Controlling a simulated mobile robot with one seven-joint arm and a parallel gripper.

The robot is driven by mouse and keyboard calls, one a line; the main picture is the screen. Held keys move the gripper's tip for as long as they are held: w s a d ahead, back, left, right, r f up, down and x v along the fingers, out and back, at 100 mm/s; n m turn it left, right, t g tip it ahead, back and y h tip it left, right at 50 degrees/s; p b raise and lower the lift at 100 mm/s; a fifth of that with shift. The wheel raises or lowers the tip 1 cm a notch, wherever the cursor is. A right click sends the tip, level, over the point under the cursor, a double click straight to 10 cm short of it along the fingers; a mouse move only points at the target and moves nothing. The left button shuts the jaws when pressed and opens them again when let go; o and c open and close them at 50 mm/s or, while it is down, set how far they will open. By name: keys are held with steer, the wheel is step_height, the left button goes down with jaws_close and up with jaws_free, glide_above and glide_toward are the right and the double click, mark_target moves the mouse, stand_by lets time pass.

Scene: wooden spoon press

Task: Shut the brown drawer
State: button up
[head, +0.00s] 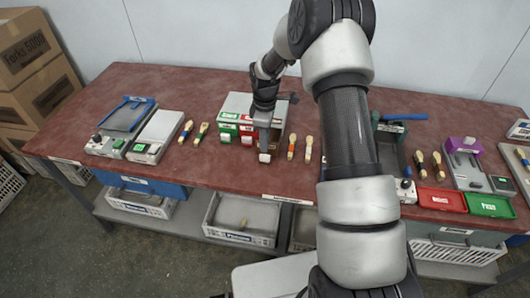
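A small grey cabinet (237,103) stands on the red-brown table, with green fronts and red fronts on its left and middle columns. At its right, a grey-brown piece that looks like the brown drawer (264,139) sticks out toward the front, with a pale tab at its front end. My dark gripper (265,106) is over the cabinet's right side, pointing down close above that drawer. Its fingertips are small and dark here, so I cannot tell if they touch the drawer or how far apart they are.
Wooden spoons lie left (200,133) and right (308,148) of the cabinet. Grey presses (128,114) stand at the left. Red (441,199) and green (489,205) trays lie at the right front edge. My arm hides part of the table right of centre.

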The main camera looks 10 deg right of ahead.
mark_target(265, 155)
step_height(265, 155, down, 6)
steer(key=shift+f, duration=0.15)
steer(key=shift+c, duration=0.4)
jaws_close()
